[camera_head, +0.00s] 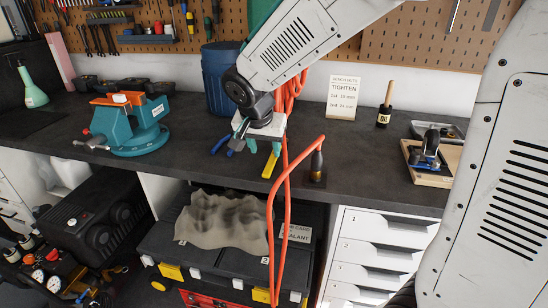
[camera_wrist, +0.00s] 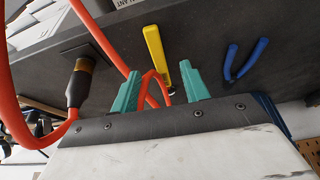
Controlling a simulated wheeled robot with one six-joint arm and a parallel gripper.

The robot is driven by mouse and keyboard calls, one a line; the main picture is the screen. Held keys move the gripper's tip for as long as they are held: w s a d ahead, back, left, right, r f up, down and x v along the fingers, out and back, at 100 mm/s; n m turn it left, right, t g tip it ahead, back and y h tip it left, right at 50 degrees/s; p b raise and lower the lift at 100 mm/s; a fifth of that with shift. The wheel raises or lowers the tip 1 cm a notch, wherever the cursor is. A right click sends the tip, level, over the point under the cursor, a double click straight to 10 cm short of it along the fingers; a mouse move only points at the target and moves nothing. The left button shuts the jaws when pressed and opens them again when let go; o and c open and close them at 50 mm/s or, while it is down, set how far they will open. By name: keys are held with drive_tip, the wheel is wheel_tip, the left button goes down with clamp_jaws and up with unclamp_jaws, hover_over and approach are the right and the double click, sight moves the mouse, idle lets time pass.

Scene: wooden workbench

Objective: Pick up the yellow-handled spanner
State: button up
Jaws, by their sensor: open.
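The yellow-handled spanner (camera_wrist: 155,50) lies on the dark bench top, just beyond my fingertips in the wrist view. Its handle also shows in the head view (camera_head: 270,166), near the bench's front edge. Its metal end is mostly hidden in both views. My gripper (camera_wrist: 160,82) is open, with its two teal fingers apart and the spanner outside them, roughly in line with the gap. In the head view my gripper (camera_head: 258,138) is above the bench, a little behind the yellow handle. I cannot tell its exact height.
Blue-handled pliers (camera_wrist: 244,60) lie beside the spanner. An orange hose (camera_head: 271,205) hangs close to my gripper and shows between the fingers in the wrist view. It runs to a dark nozzle (camera_head: 317,164). A teal vise (camera_head: 128,128) and blue bin (camera_head: 218,80) stand left.

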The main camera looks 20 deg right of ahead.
sight(270, 164)
drive_tip(key=x, duration=0.6)
drive_tip(key=shift+d+f, duration=0.25)
drive_tip(key=shift+c, duration=0.3)
clamp_jaws()
